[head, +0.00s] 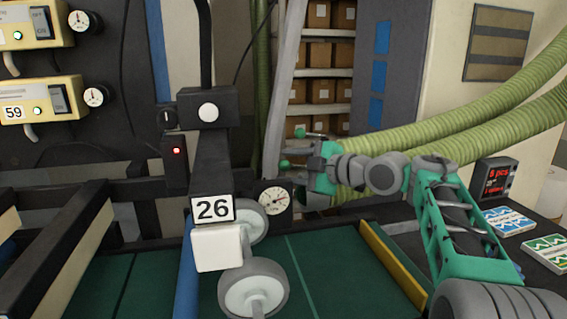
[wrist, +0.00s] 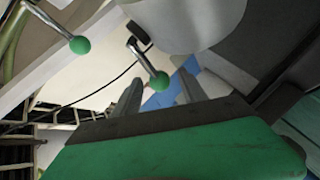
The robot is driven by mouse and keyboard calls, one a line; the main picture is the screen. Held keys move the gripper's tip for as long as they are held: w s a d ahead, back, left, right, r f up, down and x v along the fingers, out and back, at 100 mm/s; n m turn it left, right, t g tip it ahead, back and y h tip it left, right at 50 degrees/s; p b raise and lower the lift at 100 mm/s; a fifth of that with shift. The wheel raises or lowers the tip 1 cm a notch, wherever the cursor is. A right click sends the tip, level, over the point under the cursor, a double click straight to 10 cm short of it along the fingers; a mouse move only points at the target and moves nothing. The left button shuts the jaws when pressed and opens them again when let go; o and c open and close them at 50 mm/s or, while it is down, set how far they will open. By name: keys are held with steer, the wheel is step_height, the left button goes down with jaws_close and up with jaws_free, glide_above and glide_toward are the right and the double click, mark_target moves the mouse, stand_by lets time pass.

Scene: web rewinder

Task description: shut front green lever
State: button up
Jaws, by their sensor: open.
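Two levers with green ball ends show in the wrist view. One lever's green ball (wrist: 159,80) lies in line with the gap between the fingertips of my gripper (wrist: 159,84), on a short dark and pale stem. The other green ball (wrist: 80,45) is up to the left, on a thin metal rod. In the head view, two small green knobs, one upper (head: 300,132) and one lower (head: 285,163), stand just left of my gripper (head: 312,165). My gripper is open, with nothing seen held. I cannot tell which lever is the front one, or whether a finger touches it.
Green hoses (head: 450,135) run behind my arm. A gauge (head: 276,198) and rollers (head: 252,288) by the 26 sign (head: 212,208) stand left and below. A yellow rail (head: 393,267) edges the green bed. Shelves with boxes (head: 322,55) are behind.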

steer(key=shift+x, duration=0.95)
steer(key=shift+c, duration=0.2)
jaws_close()
stand_by(0.5)
